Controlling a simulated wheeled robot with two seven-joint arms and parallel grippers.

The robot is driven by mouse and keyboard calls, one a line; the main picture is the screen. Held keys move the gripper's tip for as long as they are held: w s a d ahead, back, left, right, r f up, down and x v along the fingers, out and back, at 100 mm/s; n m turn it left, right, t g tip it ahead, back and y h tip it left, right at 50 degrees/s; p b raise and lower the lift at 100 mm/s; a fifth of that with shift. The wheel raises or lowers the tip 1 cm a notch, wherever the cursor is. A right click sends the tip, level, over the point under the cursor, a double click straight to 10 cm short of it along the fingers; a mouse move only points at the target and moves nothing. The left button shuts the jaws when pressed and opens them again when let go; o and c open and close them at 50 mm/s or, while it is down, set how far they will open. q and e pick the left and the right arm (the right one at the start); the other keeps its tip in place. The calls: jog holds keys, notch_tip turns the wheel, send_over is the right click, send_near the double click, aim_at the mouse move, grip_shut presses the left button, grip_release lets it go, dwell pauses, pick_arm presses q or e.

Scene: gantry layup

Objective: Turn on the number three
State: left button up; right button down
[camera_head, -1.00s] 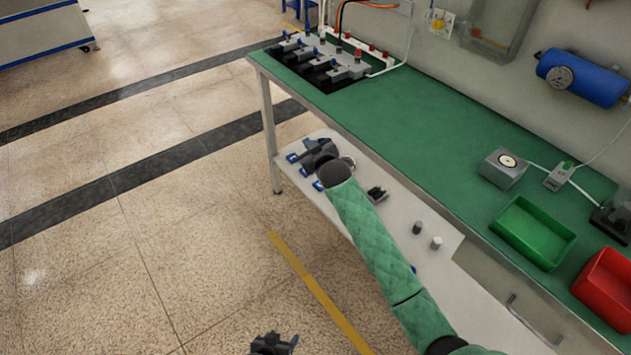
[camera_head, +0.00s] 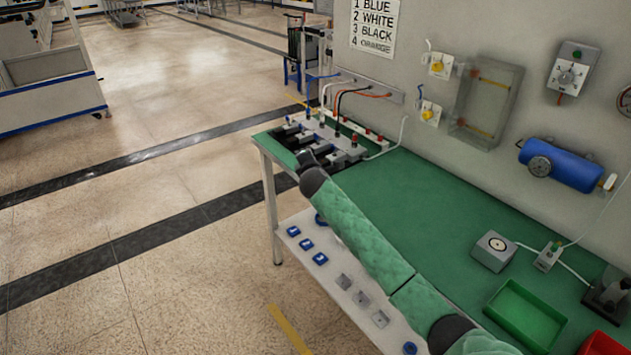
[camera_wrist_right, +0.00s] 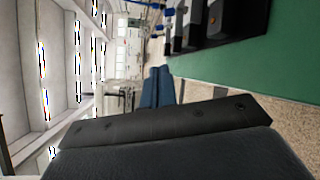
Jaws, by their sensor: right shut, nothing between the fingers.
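A wall sign (camera_head: 375,25) lists 1 blue, 2 white, 3 black and 4 orange. Blue, white, black and orange cables run from a wall strip (camera_head: 368,88) to a row of grey and black units (camera_head: 330,145) at the far left end of the green bench. The black cable (camera_head: 343,100) comes down behind the row. My right gripper (camera_head: 306,156) is at the near edge of this row, shut and empty; contact cannot be told. Its fingers (camera_wrist_right: 157,85) show shut in the right wrist view, with dark units (camera_wrist_right: 190,30) above. My left gripper is out of view.
The green bench top (camera_head: 430,205) is clear in its middle. A grey box (camera_head: 494,251), a green tray (camera_head: 525,318) and a red tray (camera_head: 603,345) stand at the right. A lower shelf (camera_head: 293,228) holds blue and grey pieces. A blue tank (camera_head: 572,163) hangs on the wall.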

aim_at(316, 138)
jog(key=shift+w+d+f+n+h, duration=0.1)
jog(key=shift+d+f+n+h, duration=0.15)
jog(key=shift+n, duration=0.35)
jog(key=shift+w+d+f+n+h, duration=0.15)
jog(key=shift+f+n, duration=0.15)
jog(key=shift+n, duration=0.3)
jog(key=n, duration=0.1)
jog(key=f+n+h, duration=0.1)
jog(key=n, duration=0.1)
jog(key=shift+w+d, duration=0.1)
jog(key=shift+d, duration=0.3)
jog(key=n, duration=0.3)
jog(key=shift+d+f+n, duration=0.2)
jog(key=shift+d+n, duration=0.1)
jog(key=shift+d, duration=0.05)
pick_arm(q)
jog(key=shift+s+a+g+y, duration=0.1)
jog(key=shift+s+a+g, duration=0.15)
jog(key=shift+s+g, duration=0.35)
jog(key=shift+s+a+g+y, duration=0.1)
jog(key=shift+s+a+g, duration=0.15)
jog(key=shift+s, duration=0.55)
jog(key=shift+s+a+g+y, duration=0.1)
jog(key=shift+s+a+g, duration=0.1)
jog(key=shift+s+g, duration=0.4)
pick_arm(e)
jog(key=shift+d+n+h, duration=0.15)
jog(key=shift+n+h, duration=0.25)
jog(key=shift+n, duration=0.9)
